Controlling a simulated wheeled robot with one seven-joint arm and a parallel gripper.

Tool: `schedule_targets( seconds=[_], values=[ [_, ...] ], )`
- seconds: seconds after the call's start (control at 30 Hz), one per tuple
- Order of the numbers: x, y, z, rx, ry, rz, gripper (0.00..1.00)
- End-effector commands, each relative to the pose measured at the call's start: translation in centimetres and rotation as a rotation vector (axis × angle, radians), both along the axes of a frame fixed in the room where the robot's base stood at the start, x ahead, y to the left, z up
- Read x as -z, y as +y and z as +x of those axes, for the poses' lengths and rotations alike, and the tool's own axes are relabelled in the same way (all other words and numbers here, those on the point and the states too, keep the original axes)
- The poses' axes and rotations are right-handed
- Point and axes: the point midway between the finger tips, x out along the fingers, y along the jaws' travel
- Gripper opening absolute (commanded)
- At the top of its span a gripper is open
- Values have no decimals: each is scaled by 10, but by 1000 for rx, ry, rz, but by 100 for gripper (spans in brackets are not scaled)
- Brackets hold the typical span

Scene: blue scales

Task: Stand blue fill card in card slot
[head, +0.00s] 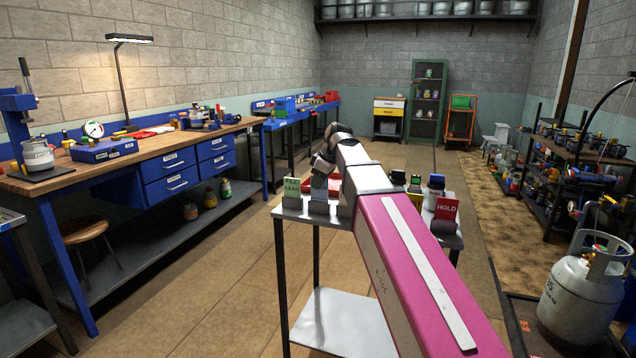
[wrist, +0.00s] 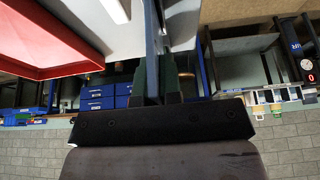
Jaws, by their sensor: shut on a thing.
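My gripper (wrist: 155,98) is shut on the blue fill card (wrist: 151,45), which shows nearly edge-on as a thin slate-blue strip between the fingers in the wrist view. In the head view my gripper (head: 322,166) is over the left part of a small metal table, partly hidden by my own arm. A grey block (head: 318,206), which looks like the card slot, stands at the table's left front. A dark upright piece (head: 318,182) shows just above it, below my gripper. I cannot tell whether the card touches the slot.
A green card (head: 292,188) stands left of the grey block. A red tray (head: 334,184) lies behind it and also shows in the wrist view (wrist: 45,70). A red HOLD card (head: 446,210) and several small items stand at the right of the table (head: 283,213). My arm hides the middle.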

Motion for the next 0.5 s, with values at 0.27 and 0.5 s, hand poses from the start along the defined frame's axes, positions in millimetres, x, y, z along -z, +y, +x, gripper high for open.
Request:
schedule_targets(
  seconds=[0.27,0.5],
  values=[
    [1,0,0,0,0,0,0],
    [5,0,0,0,0,0,0]
  ],
)
